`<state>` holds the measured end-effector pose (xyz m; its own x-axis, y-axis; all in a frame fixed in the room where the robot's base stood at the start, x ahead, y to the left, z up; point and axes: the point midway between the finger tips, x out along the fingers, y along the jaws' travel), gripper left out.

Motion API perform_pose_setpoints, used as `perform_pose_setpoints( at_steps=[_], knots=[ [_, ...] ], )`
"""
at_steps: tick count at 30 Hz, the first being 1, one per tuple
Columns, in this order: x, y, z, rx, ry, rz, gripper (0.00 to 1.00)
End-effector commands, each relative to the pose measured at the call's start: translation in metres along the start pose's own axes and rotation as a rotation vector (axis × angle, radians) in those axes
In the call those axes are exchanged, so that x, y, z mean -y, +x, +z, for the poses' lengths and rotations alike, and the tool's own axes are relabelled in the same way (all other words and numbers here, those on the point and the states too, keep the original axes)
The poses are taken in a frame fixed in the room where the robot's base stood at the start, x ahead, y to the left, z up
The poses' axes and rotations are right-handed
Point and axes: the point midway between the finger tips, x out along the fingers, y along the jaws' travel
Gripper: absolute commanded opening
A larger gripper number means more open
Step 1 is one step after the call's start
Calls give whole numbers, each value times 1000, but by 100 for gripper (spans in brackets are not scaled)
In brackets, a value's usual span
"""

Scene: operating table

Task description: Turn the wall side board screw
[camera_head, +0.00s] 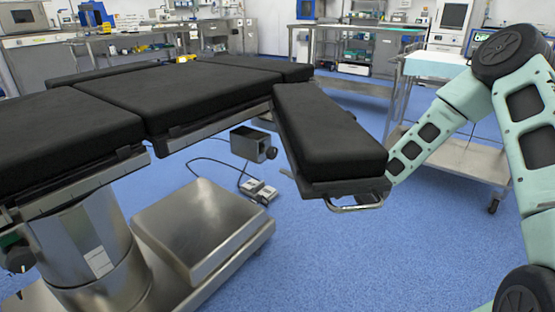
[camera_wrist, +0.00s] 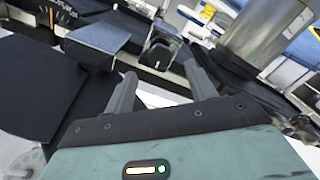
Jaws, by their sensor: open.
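The operating table (camera_head: 130,95) has black pads, and a black side board (camera_head: 325,135) angles out from it toward my arm. In the wrist view, a small black knob-like part (camera_wrist: 158,54) sits on a metal rail beyond my fingertips. It may be the side board screw, but I cannot tell for sure. My gripper (camera_wrist: 160,80) is open, its two grey fingers spread on either side of that part, with nothing visible held between them. In the head view my gripper is hidden behind the side board.
A dark pad (camera_wrist: 35,95) fills the left of the wrist view, close to my gripper. A grey box with a black knob (camera_head: 248,145) shows beneath the table. A steel cart (camera_head: 455,160) stands behind my arm. Blue floor is open in front of the side board.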

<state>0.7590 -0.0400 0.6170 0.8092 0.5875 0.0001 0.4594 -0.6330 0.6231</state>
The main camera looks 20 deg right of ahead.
Motion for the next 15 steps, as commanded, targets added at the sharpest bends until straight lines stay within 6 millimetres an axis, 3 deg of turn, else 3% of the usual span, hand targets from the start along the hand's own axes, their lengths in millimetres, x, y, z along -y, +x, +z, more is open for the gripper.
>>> perform_pose_setpoints(
  at_steps=[6,15],
  knots=[
    [1,39,1,-2,-1,0,56],
    [0,58,0,1,0,-1,56]
  ],
)
